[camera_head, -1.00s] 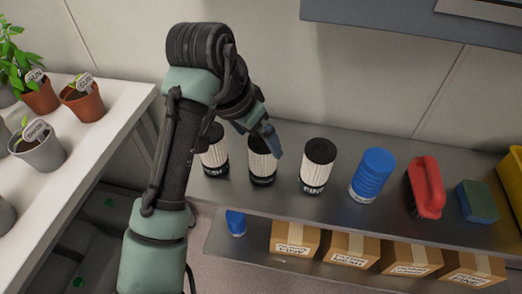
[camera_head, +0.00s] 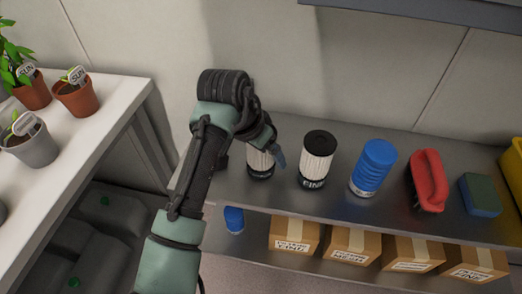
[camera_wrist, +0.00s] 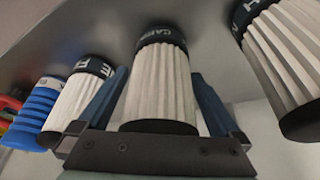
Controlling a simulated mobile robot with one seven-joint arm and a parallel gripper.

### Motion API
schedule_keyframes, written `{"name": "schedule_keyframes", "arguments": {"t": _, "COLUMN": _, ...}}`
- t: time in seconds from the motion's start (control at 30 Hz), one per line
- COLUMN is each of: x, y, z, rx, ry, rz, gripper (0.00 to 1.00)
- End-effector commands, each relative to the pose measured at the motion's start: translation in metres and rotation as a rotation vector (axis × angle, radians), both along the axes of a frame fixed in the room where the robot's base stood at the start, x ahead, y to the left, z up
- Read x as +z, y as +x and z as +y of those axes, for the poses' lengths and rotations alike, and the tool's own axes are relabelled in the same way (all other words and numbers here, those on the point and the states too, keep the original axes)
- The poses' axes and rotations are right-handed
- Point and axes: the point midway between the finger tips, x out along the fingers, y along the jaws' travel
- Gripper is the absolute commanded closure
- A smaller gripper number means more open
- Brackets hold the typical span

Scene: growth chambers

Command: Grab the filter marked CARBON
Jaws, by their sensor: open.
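The CARBON filter (camera_wrist: 158,85) is a white pleated cylinder with black ends, in the middle of the wrist view. The start of its label, "CARB", shows on the dark band. My gripper (camera_wrist: 157,100) is open, with one blue finger on each side of this filter in that view. I see no clear contact. In the head view my gripper (camera_head: 276,152) is at the pleated filter (camera_head: 260,163) left of the "FINE" filter, partly covering it. The "FINE" filter (camera_head: 317,158) stands to the right. Another filter (camera_wrist: 285,55) is at the wrist view's right; my arm mostly hides it in the head view.
On the same metal shelf (camera_head: 385,212) stand a blue ribbed bottle (camera_head: 373,168), a red brush (camera_head: 428,180) and a green-blue sponge (camera_head: 480,195). Labelled boxes (camera_head: 350,246) sit on the shelf below. A white table (camera_head: 75,150) with potted plants is at the left.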

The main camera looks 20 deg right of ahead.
Motion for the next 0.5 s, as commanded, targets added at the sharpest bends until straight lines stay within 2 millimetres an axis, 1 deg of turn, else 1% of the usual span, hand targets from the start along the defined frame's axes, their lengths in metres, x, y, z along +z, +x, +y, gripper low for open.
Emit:
{"name": "schedule_keyframes", "arguments": {"t": 0.03, "x": 0.0002, "y": -0.0001, "z": 0.0000, "rx": 0.000, "ry": 0.000, "rz": 0.000, "gripper": 0.00}}
{"name": "schedule_keyframes", "arguments": {"t": 0.07, "x": 0.0002, "y": -0.0001, "z": 0.0000, "rx": 0.000, "ry": 0.000, "rz": 0.000, "gripper": 0.04}}
{"name": "schedule_keyframes", "arguments": {"t": 0.2, "x": 0.0004, "y": -0.0002, "z": 0.0001, "rx": 0.000, "ry": 0.000, "rz": 0.000, "gripper": 0.29}}
{"name": "schedule_keyframes", "arguments": {"t": 0.47, "x": 0.0006, "y": -0.0002, "z": 0.0000, "rx": 0.000, "ry": 0.000, "rz": 0.000, "gripper": 0.76}}
{"name": "schedule_keyframes", "arguments": {"t": 0.5, "x": 0.0006, "y": -0.0002, "z": 0.0001, "rx": 0.000, "ry": 0.000, "rz": 0.000, "gripper": 0.83}}
